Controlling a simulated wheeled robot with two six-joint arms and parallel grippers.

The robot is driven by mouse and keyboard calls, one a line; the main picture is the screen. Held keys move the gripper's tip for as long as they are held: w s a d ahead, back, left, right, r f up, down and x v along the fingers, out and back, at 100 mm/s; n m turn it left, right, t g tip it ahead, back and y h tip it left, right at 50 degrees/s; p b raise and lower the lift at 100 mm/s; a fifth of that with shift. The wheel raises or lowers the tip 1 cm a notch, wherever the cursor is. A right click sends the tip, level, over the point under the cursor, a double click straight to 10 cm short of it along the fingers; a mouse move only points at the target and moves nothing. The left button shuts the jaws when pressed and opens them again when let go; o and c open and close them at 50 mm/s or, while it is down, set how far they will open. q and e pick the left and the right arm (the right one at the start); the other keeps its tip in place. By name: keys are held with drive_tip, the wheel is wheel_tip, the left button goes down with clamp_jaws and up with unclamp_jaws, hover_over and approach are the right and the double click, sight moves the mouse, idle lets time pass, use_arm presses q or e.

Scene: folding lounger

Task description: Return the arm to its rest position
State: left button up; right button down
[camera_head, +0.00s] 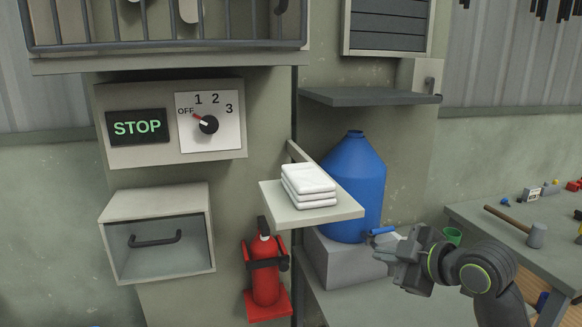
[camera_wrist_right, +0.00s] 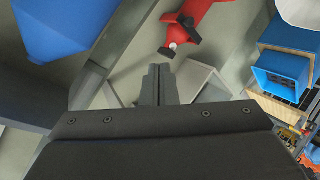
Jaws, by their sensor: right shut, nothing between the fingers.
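My right gripper (camera_head: 380,257) is at the lower right of the head view, its arm coming in from the bottom right corner. Its fingers point left, in front of the grey block and the workbench side, and hold nothing. In the right wrist view its two fingers (camera_wrist_right: 158,72) are together with nothing between them. A small blue piece (camera_head: 382,231) shows just above the gripper; I cannot tell whether it touches. My left gripper is not in view.
A blue jug (camera_head: 353,190) stands on a grey block (camera_head: 335,260) left of the gripper. A small shelf (camera_head: 345,208) holds folded white cloths (camera_head: 308,186). A red fire extinguisher (camera_head: 265,272) is below. A workbench (camera_head: 500,225) with a hammer (camera_head: 530,234) is at right.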

drive_tip(key=s+d+f+m+g+h, duration=0.1)
drive_tip(key=s+d+f+m+h, duration=0.2)
drive_tip(key=s+f, duration=0.5)
drive_tip(key=s+d+f+m+g+h, duration=0.1)
drive_tip(key=s+d+f+m, duration=0.3)
drive_tip(key=f, duration=0.8)
drive_tip(key=s+d+f+m+g+h, duration=0.25)
drive_tip(key=s+f+m, duration=0.25)
drive_tip(key=s, duration=0.7)
drive_tip(key=s+d+f+m+g+h, duration=0.2)
drive_tip(key=s+d+f+m+g, duration=0.3)
drive_tip(key=s, duration=0.7)
wheel_tip(320, 180, down, 26)
drive_tip(key=a+n+t, duration=0.1)
drive_tip(key=s+a+f+g, duration=0.1)
drive_tip(key=s+f, duration=1.3)
drive_tip(key=shift+s+a+f+y, duration=0.2)
drive_tip(key=shift+s+f+y, duration=0.1)
drive_tip(key=shift+f+y, duration=0.05)
